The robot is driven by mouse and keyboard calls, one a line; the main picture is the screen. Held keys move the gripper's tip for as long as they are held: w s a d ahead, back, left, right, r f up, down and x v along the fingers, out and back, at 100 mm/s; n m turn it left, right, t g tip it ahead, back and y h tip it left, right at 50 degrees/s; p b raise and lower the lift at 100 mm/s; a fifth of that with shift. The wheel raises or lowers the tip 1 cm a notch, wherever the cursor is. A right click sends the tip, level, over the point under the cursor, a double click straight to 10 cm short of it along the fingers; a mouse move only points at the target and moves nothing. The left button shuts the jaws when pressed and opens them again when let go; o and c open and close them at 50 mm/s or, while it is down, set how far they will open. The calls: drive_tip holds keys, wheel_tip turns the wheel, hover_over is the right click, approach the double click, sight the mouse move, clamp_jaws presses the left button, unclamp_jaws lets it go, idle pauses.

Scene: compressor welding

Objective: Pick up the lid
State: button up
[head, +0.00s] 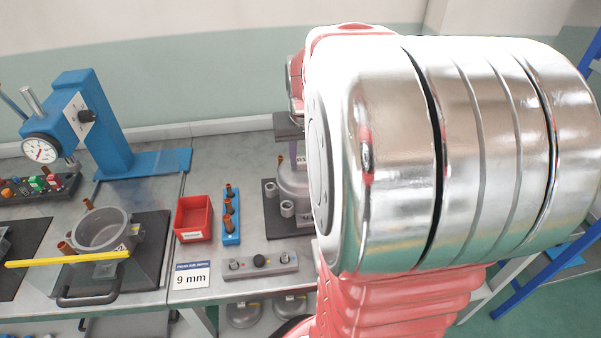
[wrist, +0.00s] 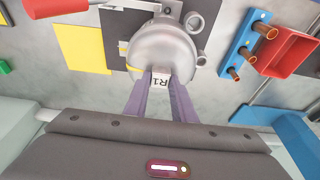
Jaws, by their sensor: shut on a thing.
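The lid (wrist: 162,45) is a grey metal dome with an "R1" label, in the upper middle of the wrist view. My gripper (wrist: 160,82) has its two purple fingers shut on the lid at the label. In the head view the lid (head: 291,182) shows only in part over a dark mat, because my arm hides its right side. My gripper (head: 293,150) comes down on it from above there. I cannot tell whether the lid touches the mat.
Left of the lid in the head view are a blue holder with copper fittings (head: 231,222), a red bin (head: 193,218) and an open grey pot (head: 102,232) beside a yellow bar (head: 68,259). A grey control box (head: 260,264) stands at the front. A blue gauge stand (head: 115,135) rises behind.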

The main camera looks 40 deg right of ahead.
sight(302, 161)
clamp_jaws()
drive_tip(key=shift+r, duration=0.1)
wheel_tip(302, 161, up, 10)
idle(0.6)
idle(0.5)
